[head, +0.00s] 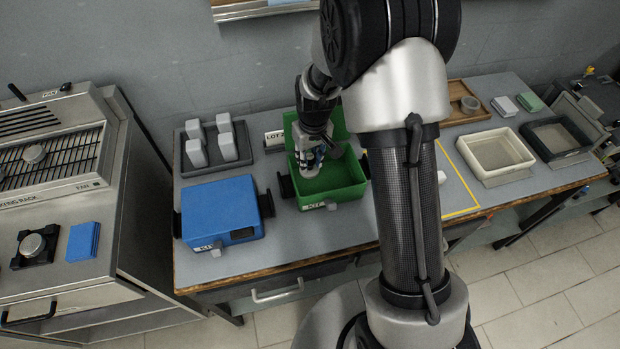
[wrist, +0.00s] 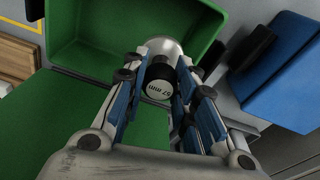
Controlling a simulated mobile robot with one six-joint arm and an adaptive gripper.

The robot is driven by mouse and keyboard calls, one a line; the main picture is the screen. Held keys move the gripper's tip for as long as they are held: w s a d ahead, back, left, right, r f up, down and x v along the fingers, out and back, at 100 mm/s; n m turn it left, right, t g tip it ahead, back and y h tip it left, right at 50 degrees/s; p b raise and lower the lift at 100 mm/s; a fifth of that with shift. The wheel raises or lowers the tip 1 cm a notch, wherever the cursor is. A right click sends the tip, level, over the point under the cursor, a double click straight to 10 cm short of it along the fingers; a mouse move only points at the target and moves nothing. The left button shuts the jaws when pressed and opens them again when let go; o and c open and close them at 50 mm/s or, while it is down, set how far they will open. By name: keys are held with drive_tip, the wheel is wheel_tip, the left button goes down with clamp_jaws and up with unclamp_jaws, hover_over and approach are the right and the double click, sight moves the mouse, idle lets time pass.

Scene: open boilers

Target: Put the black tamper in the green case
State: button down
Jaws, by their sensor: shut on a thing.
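The green case (head: 345,193), marked KIT, stands open on the table with its lid raised at the back. My gripper (head: 309,168) points down into the case's opening. In the wrist view my gripper (wrist: 160,88) is shut on the black tamper (wrist: 159,87), whose black end reads "57 mm" and whose silver part shows beyond it. The green walls of the case (wrist: 75,35) surround that spot in the wrist view. I cannot tell whether the tamper touches the case floor. In the head view the fingers and wrist largely hide the tamper.
A closed blue case (head: 222,208) stands just left of the green one. A dark tray with several pale blocks (head: 197,152) is behind it. A cream bin (head: 495,150) and a dark bin (head: 562,140) are at right. A machine with a rack (head: 60,158) stands at left.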

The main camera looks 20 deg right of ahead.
drive_tip(key=shift+f+b, duration=1)
drive_tip(key=shift+f, duration=2.9)
drive_tip(key=shift+f, duration=0.25)
drive_tip(key=c, duration=1.6)
unclamp_jaws()
drive_tip(key=shift+o, duration=0.2)
drive_tip(key=shift+r, duration=0.15)
